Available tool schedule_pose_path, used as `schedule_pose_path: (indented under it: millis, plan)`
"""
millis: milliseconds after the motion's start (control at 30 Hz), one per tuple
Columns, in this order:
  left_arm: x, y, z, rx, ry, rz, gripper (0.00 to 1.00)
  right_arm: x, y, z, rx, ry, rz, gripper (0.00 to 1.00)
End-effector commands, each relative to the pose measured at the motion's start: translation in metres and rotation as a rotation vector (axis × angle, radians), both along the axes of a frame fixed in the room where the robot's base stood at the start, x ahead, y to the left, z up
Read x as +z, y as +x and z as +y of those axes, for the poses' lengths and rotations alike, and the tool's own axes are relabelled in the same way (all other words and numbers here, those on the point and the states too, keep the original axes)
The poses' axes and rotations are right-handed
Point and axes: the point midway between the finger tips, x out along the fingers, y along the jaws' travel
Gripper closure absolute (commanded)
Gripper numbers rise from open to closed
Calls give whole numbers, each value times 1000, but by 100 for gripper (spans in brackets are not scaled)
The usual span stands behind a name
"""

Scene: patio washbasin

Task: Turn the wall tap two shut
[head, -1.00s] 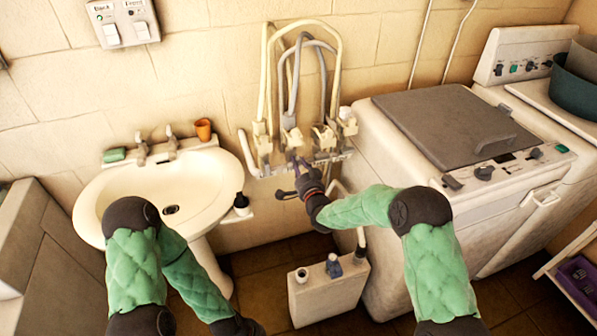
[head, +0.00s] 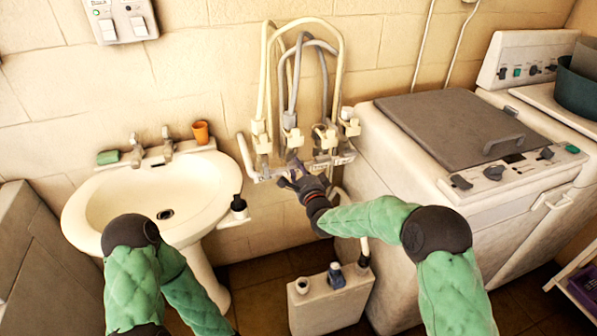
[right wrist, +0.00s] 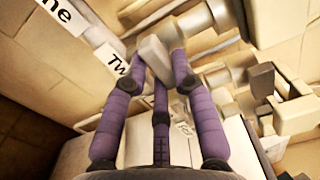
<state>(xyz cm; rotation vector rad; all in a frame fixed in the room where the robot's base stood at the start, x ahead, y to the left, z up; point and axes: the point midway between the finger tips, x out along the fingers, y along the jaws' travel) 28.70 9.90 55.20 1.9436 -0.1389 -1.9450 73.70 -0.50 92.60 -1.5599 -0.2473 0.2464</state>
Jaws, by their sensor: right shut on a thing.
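The row of wall taps (head: 265,175) is on the wall between the basin and the washing machine, with hoses looping above it. My right gripper (head: 291,170) is at the front of this row. In the right wrist view, the purple fingers of my right gripper (right wrist: 157,70) close around a pale tap handle (right wrist: 155,56). A label starting "Tw" (right wrist: 115,62) is right beside that handle, so it looks like wall tap two. The gripper hides the handle in the head view. My left arm hangs in front of the basin and its gripper is out of view.
The white basin (head: 100,205) stands at the left, with an orange cup (head: 201,132) on its rim. A dark bottle (head: 238,203) stands beside it. A pale canister (head: 325,308) is on the floor below the taps. The washing machine (head: 400,190) is close at the right.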

Motion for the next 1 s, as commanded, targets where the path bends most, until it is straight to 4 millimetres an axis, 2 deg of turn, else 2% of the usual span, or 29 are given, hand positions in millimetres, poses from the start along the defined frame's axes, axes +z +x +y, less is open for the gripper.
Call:
schedule_pose_path:
  millis: [500, 533, 600, 1000]
  plan:
    - [-1, 0, 0, 0, 0, 0, 100, 0, 0, -1, -2, 21, 7, 100]
    - [-1, 0, 0, 0, 0, 0, 100, 0, 0, -1, -2, 20, 6, 68]
    - [-1, 0, 0, 0, 0, 0, 100, 0, 0, -1, -2, 20, 6, 50]
    - [-2, 0, 0, 0, 0, 0, 100, 0, -2, -1, -1, 18, 6, 50]
